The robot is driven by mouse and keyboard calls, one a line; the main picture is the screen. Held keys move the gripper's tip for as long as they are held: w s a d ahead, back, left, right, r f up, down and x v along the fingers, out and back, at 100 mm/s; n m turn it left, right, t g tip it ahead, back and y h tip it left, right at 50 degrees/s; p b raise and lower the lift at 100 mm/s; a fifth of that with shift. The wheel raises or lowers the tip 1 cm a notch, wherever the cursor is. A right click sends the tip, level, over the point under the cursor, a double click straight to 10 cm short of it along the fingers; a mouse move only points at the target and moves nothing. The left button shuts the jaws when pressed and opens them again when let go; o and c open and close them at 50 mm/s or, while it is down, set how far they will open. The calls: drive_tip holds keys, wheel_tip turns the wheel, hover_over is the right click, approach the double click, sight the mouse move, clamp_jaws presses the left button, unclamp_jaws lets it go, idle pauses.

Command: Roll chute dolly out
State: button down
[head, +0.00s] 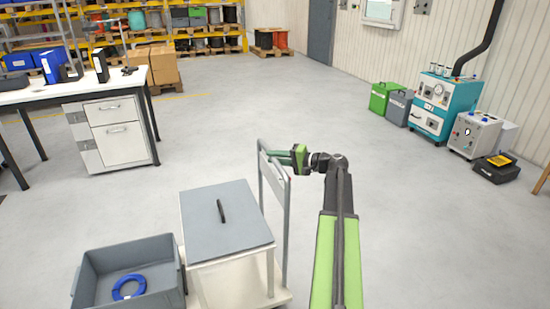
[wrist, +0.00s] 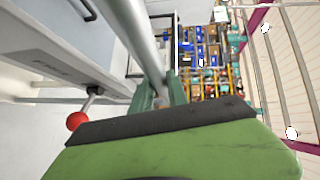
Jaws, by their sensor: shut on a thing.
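The chute dolly (head: 283,296) stands in front of me, a pale low platform with a grey tubular push handle (head: 287,225) upright on its right side. A white box with a grey lid (head: 212,235) and a dark grip rides on it. My gripper (head: 272,155) is at the top of the handle, shut on its bar. In the wrist view the grey bar (wrist: 147,45) runs between my green fingers (wrist: 161,92). A lever with a red ball knob (wrist: 77,121) shows left of them. The dolly's wheels are hidden.
A grey bin (head: 130,258) holding a blue cable coil (head: 129,287) sits close against the dolly's left. A white workbench (head: 75,84) with drawers stands back left. A teal machine (head: 443,103) and boxes line the right wall. The middle floor is clear.

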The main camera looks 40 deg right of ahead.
drive_tip(key=shift+d, duration=0.3)
drive_tip(key=c, duration=1.4)
unclamp_jaws()
drive_tip(key=shift+o, duration=0.5)
drive_tip(key=shift+w+a, duration=0.15)
drive_tip(key=shift+a, duration=0.15)
drive_tip(key=p+v, duration=0.2)
drive_tip(key=v, duration=1.5)
drive_tip(key=shift+s, duration=0.25)
drive_tip(key=shift+f, duration=0.1)
